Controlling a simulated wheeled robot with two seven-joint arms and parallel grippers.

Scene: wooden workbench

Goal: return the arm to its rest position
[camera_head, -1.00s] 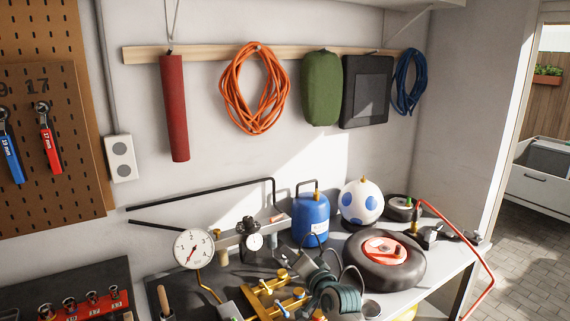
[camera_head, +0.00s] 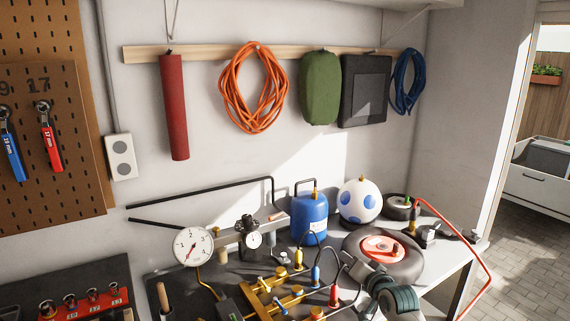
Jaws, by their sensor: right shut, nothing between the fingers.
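My right gripper (camera_head: 356,267) is at the lower right of the head view, in front of the black tyre. It is shut and holds nothing. Grey and teal parts of my right arm run from it down to the bottom edge. The gripper is to the right of the brass manifold (camera_head: 264,298) and apart from it, as far as this view shows. My left gripper is not in view.
The manifold has yellow, blue and red fittings (camera_head: 333,297) with dark hoses. A black tyre with a red hub (camera_head: 382,247), a blue gas bottle (camera_head: 310,217), a white ball (camera_head: 359,201) and a dial gauge (camera_head: 193,247) crowd the bench.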

